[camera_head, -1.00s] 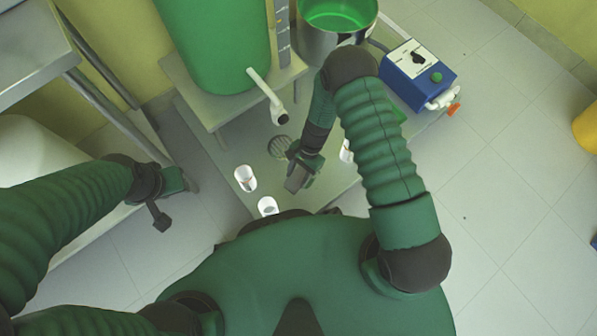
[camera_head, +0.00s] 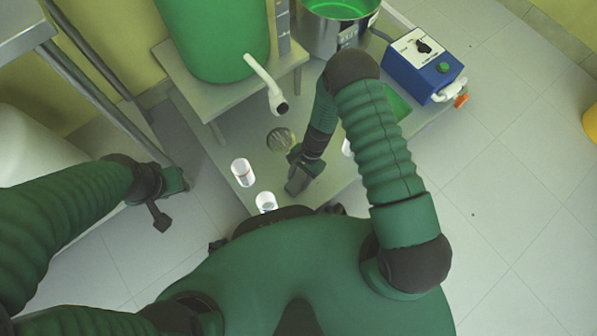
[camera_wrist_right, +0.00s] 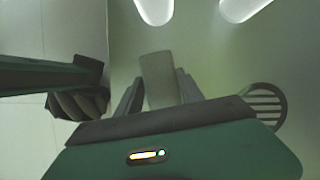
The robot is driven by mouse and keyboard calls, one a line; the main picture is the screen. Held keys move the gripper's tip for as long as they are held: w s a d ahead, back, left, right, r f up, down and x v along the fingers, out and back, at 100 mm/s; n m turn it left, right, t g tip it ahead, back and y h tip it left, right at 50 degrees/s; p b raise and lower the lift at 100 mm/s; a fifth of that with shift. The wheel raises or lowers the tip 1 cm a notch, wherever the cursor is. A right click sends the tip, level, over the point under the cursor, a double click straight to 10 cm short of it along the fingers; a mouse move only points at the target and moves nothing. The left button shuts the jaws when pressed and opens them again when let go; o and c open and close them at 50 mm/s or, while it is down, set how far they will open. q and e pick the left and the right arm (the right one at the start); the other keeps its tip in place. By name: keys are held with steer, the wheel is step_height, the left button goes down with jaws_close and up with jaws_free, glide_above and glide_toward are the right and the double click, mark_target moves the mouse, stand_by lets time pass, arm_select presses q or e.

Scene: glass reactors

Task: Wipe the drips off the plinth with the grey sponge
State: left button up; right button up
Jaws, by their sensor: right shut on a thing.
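The plinth (camera_head: 215,138) is a low, pale grey platform in the middle of the head view. My right gripper (camera_head: 297,184) is over its near part, to the right of two white cups. In the right wrist view my right gripper (camera_wrist_right: 159,92) is shut on the grey sponge (camera_wrist_right: 158,72), a flat grey-beige block sticking out between the fingers. I cannot tell whether the sponge touches the surface. No drips can be made out. My left gripper (camera_head: 172,183) is left of the plinth, away from it; its fingers are too unclear to read.
White cups (camera_head: 243,172) (camera_head: 266,202) stand near the left edge; another (camera_head: 347,146) is partly behind my arm. A round drain grate (camera_head: 280,140) lies beyond my gripper. A green vessel (camera_head: 215,45) with a white spout (camera_head: 262,78), a steel pot (camera_head: 335,38) and a blue box (camera_head: 422,65) stand behind.

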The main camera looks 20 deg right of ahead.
steer(key=shift+f+b, duration=0.6)
steer(key=shift+f, duration=0.3)
stand_by(0.4)
steer(key=shift+w+d, duration=0.1)
steer(key=shift+d, duration=0.05)
